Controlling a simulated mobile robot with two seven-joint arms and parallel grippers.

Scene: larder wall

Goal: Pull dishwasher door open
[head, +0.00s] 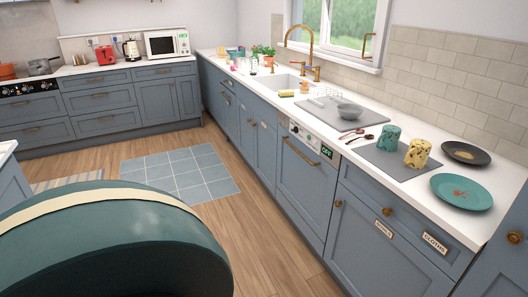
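The dishwasher door (302,192) is a blue-grey panel in the right-hand run of cabinets, below the counter. It looks shut, flush with the cabinet fronts on both sides. A brass bar handle (300,152) runs across its top. Neither of my grippers shows in the view, and nothing touches the handle.
The wooden floor (262,235) before the door is clear, with a blue tiled mat (180,173) further left. Drawers and cupboards adjoin the door. Something close blocks the lower left.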

